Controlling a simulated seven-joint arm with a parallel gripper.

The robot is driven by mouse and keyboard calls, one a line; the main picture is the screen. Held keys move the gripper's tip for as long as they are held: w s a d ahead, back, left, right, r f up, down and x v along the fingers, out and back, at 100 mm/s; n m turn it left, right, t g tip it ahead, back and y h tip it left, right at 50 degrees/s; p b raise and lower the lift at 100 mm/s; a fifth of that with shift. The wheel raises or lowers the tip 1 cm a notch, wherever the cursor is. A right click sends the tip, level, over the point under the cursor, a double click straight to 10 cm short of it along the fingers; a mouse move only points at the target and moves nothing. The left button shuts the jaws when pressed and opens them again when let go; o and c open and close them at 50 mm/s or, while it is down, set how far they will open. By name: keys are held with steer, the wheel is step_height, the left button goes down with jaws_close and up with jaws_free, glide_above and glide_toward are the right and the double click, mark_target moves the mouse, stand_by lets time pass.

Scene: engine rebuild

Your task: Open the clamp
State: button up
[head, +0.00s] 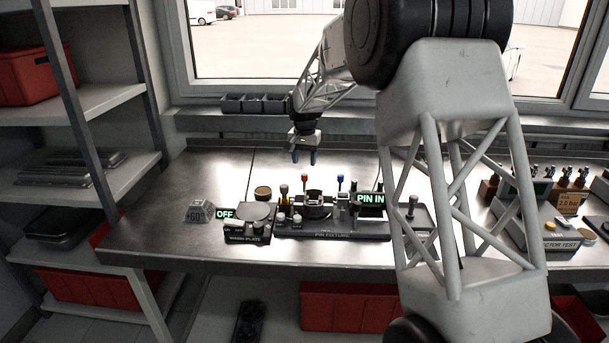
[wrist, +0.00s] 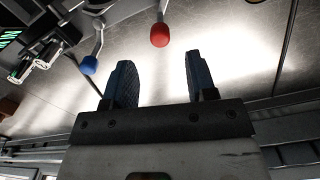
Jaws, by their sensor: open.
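The pin fixture (head: 330,226) stands on the metal bench, with a dark round clamp-like part (head: 314,205) near its middle. A lever with a red knob (head: 305,178) and one with a blue knob (head: 340,178) rise at its back. The red knob (wrist: 160,35) is ahead of the gap between my fingers in the wrist view, apart from them. The blue knob (wrist: 89,65) is left of my left finger there. My gripper (head: 303,157) hangs above the bench behind the fixture, open and empty; both fingers (wrist: 160,78) show in the wrist view. Whether the clamp is open or shut I cannot tell.
A lit "PIN IN" sign (head: 370,198) is at the fixture's right. A warming plate (head: 254,212) with an "OFF" sign (head: 225,214) stands left. The injector tester (head: 556,238) stands right. My arm hides part of the bench. Bare bench (head: 215,180) lies at the back left.

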mark_target(304, 174)
steer(key=shift+f, duration=3.05)
steer(key=c, duration=0.9)
